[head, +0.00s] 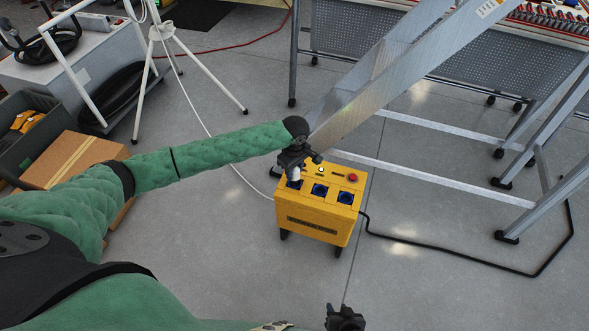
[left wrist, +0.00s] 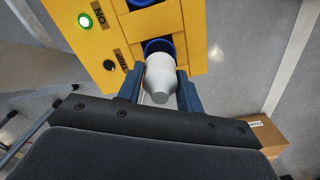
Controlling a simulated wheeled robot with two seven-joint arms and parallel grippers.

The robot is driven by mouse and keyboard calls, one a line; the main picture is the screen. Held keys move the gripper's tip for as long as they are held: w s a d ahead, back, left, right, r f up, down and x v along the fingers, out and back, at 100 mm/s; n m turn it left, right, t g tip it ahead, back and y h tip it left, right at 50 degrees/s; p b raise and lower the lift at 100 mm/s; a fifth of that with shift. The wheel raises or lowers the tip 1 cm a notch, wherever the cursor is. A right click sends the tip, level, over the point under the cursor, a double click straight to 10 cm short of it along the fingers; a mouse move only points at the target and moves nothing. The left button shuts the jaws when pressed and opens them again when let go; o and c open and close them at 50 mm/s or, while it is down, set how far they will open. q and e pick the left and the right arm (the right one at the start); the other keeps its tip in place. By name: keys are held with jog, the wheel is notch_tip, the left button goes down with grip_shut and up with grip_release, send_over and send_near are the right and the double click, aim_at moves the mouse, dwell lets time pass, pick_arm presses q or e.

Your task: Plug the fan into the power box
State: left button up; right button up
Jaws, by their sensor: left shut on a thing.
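The yellow power box (head: 318,212) stands on the floor with blue sockets on its sloped top. My left gripper (head: 294,172) is over the leftmost socket and shut on the white plug (left wrist: 162,78). In the left wrist view the power box (left wrist: 198,30) is close, and the plug's far end meets the blue socket (left wrist: 158,46); how deep it sits is hidden. The fan's white stand (head: 160,40) is at the upper left, its head out of view. A white cable (head: 205,125) runs from there to the box. My right gripper (head: 345,318) is at the bottom edge, its jaws unclear.
A black cable (head: 430,247) runs from the box to the right. A cardboard box (head: 75,160) and a grey bin (head: 30,125) are at the left. The floor in front of the box is clear.

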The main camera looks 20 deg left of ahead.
pick_arm(q)
jog(key=shift+p, duration=0.65)
dwell(0.4)
jog(key=shift+p, duration=0.9)
dwell(0.4)
jog(key=shift+f+p, duration=0.3)
jog(key=shift+f, duration=1.35)
jog(key=o, duration=1.6)
jog(key=shift+c, duration=0.2)
